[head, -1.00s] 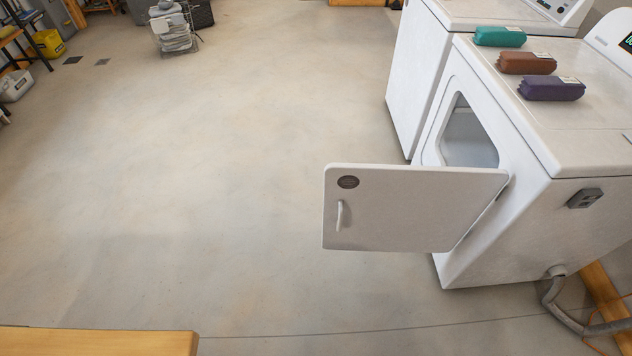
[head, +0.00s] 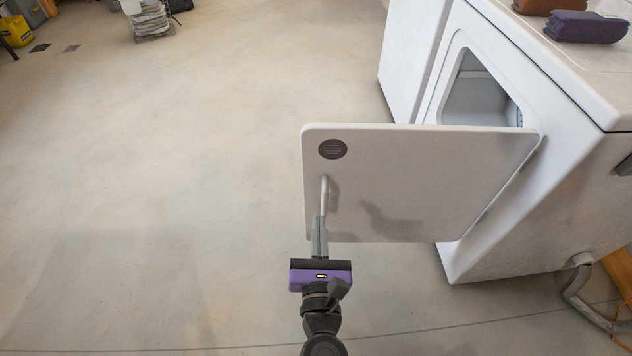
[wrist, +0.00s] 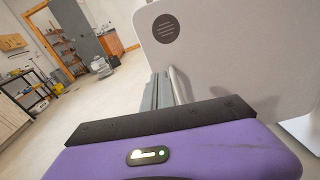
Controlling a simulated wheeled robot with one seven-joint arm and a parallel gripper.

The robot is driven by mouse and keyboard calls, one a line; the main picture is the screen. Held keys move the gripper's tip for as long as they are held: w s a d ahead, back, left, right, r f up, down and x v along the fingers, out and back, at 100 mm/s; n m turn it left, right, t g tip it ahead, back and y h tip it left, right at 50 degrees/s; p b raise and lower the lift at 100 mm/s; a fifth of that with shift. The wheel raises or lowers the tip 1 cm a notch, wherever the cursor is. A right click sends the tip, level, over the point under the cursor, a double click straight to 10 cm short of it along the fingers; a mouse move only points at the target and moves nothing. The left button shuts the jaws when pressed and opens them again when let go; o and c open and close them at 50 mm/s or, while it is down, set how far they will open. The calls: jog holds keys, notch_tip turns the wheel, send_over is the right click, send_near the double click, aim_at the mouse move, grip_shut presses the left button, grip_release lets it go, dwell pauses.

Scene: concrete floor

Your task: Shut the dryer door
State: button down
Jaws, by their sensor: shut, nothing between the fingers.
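The white dryer (head: 590,150) stands at the right in the head view. Its door (head: 420,170) is swung wide open, hinged at the dryer's front, with the opening (head: 478,92) showing behind it. The door carries a round dark badge (head: 333,149) and a pale handle (head: 324,192) near its free edge. My gripper (head: 319,222) is shut and empty, with its fingertips at the lower end of the handle. In the wrist view the fingers (wrist: 160,90) are together beside the handle (wrist: 180,85), in front of the door (wrist: 230,50). I cannot tell whether they touch it.
A second white machine (head: 408,70) stands behind the dryer. Brown and purple packets (head: 588,27) lie on the dryer top. A grey hose (head: 585,300) runs to the floor at the lower right. The concrete floor (head: 170,170) left of the door is clear.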

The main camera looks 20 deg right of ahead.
aim_at(317, 160)
jog(key=shift+n+t+h, duration=0.3)
jog(key=shift+n, duration=0.2)
jog(key=x, duration=0.5)
jog(key=b+x, duration=0.1)
jog(key=x, duration=0.4)
jog(key=r+b+x, duration=0.1)
jog(key=x, duration=0.4)
jog(key=shift+a, duration=0.25)
jog(key=shift+w, duration=0.15)
